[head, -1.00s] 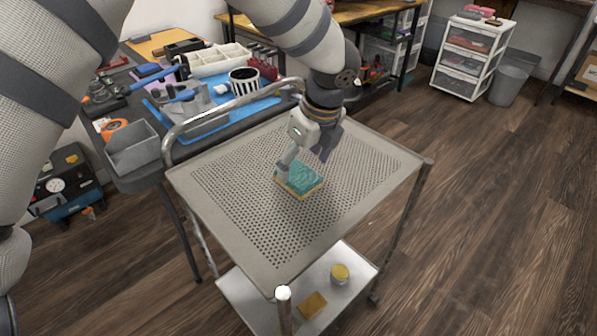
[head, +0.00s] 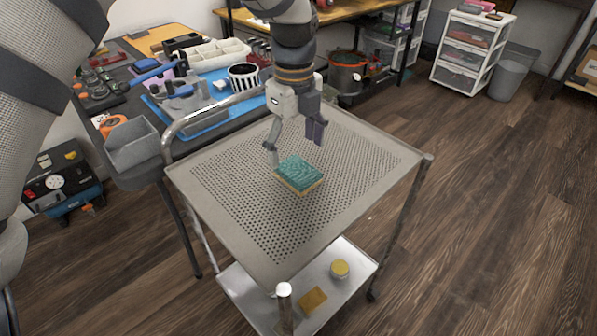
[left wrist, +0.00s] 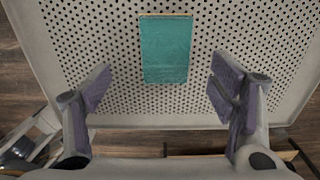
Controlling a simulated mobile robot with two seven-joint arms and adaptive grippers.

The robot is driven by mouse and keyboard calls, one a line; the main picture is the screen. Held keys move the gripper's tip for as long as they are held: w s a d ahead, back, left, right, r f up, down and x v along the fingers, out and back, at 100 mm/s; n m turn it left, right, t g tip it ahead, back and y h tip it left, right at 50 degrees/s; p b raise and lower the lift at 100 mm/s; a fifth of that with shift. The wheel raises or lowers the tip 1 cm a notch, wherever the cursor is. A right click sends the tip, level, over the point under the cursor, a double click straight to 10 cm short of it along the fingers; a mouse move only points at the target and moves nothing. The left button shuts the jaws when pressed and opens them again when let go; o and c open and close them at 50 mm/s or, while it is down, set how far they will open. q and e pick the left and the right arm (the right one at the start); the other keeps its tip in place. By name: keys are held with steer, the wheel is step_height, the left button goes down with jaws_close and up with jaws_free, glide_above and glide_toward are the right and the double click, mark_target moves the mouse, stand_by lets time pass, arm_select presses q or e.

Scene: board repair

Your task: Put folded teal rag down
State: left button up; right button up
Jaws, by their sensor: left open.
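The folded teal rag (head: 300,170) lies flat on the perforated top of the metal cart (head: 240,220), with a thin tan layer showing along its lower edge. It also shows in the left wrist view (left wrist: 166,50), beyond the fingertips and between their lines. My left gripper (head: 295,142) is open and empty, above and just behind the rag, apart from it. In the left wrist view its two purple-padded fingers (left wrist: 160,82) are spread wide. My right gripper is not in view.
A workbench at the left holds a grey bin (head: 133,145), a white divided tray (head: 210,56) and a striped cup (head: 243,77). The cart's raised handle (head: 190,120) runs along its left side. The perforated top around the rag is bare.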

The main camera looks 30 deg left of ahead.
mark_target(298, 169)
arm_select(q)
steer(key=f, duration=0.6)
steer(key=shift+w+d, duration=0.15)
steer(key=shift+w, duration=0.15)
steer(key=c, duration=1.1)
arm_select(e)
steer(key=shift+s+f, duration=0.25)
arm_select(q)
steer(key=shift+c, duration=0.2)
steer(key=r, duration=0.4)
steer(key=shift+s+d+r, duration=0.15)
steer(key=shift+s+r, duration=0.1)
steer(key=shift+s, duration=0.05)
steer(key=s+d+r+p, duration=0.4)
steer(key=s+d+r, duration=0.2)
steer(key=s+r, duration=0.45)
steer(key=s+f+n, duration=0.3)
steer(key=n, duration=0.8)
steer(key=s+f+n, duration=0.3)
steer(key=n, duration=0.7)
steer(key=shift+a+f+n, duration=0.2)
steer(key=shift+f+n, duration=0.15)
steer(key=shift+n, duration=0.05)
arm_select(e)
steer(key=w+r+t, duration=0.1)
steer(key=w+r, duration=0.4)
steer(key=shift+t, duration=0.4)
